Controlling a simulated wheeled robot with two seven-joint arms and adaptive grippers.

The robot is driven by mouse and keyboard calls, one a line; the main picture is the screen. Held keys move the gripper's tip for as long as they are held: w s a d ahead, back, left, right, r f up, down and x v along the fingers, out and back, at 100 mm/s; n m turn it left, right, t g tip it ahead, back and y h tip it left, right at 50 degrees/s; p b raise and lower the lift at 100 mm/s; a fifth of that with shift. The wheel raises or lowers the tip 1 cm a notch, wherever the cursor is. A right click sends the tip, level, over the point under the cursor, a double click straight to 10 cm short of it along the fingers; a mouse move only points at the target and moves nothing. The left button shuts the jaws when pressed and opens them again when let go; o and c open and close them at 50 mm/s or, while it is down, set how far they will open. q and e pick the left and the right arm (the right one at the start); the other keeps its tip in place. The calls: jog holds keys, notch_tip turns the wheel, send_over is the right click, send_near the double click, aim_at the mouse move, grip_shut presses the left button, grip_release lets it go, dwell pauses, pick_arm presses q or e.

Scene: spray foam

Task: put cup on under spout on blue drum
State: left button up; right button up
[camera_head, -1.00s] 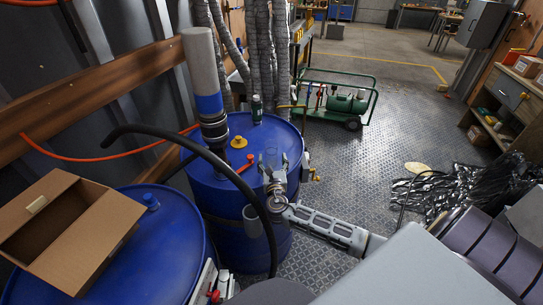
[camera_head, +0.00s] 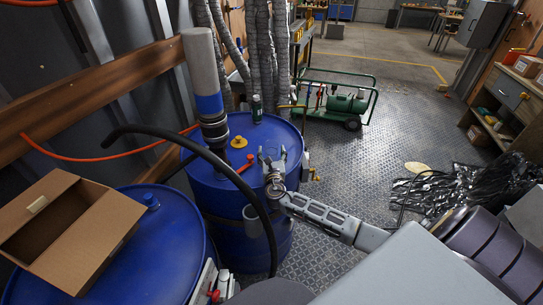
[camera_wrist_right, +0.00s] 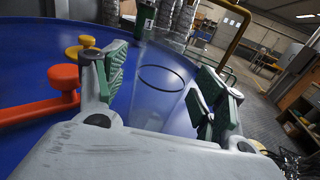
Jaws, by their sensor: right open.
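A clear cup (camera_head: 271,156) stands on top of the far blue drum (camera_head: 210,176), near its right side. In the right wrist view the cup (camera_wrist_right: 160,92) is between the two green-padded fingers. My right gripper (camera_head: 273,160) is open around it, with visible gaps, most clearly on the right side. A yellow-handled tap (camera_head: 314,175) is on the drum's right side. I cannot tell which is the spout. My left gripper is not in view.
A black hose (camera_head: 240,185) arches in front. An open cardboard box (camera_head: 95,235) rests on the nearer drum (camera_head: 170,225).

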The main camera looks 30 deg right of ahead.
jog(key=shift+w+d, duration=0.15)
jog(key=shift+w, duration=0.15)
jog(key=c, duration=1.1)
jog(key=shift+r, duration=0.15)
jog(key=shift+r+p, duration=0.45)
jog(key=shift+r, duration=4.45)
